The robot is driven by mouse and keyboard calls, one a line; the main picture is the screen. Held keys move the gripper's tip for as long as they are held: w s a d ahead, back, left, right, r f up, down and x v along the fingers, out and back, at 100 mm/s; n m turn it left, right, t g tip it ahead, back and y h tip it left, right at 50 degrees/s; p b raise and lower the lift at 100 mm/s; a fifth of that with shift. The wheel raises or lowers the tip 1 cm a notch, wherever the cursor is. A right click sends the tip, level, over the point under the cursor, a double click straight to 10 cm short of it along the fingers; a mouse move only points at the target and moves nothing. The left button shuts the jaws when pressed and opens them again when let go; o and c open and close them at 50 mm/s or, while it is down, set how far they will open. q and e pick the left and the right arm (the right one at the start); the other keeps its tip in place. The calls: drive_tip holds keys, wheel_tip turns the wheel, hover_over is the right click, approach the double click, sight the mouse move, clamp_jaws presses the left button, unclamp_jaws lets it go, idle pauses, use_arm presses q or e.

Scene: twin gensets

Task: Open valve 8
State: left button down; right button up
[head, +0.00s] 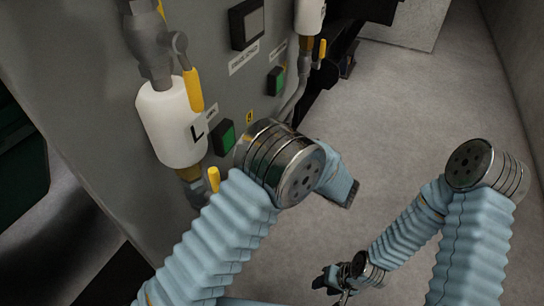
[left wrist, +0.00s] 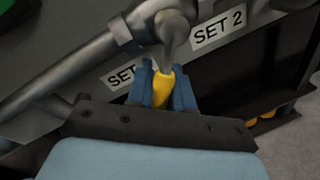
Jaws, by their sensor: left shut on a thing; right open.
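In the left wrist view, my left gripper (left wrist: 163,78) has its blue fingers shut around a yellow valve handle (left wrist: 162,92). The handle hangs from a grey metal valve body (left wrist: 171,32) on a pipe. Its number is not visible, so I cannot tell whether this is valve 8. My right gripper (head: 332,281) is open and empty, low over the floor, away from the panel.
Labels reading "SET 2" (left wrist: 218,29) and a partly hidden "SET" (left wrist: 121,76) are near the held handle. The grey panel (head: 90,90) carries a white cylinder (head: 172,122) marked L, another yellow handle (head: 193,90) and green switches (head: 224,138). Grey floor (head: 410,100) is clear at right.

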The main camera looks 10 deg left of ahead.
use_arm(q)
drive_tip(key=c, duration=1.1)
unclamp_jaws()
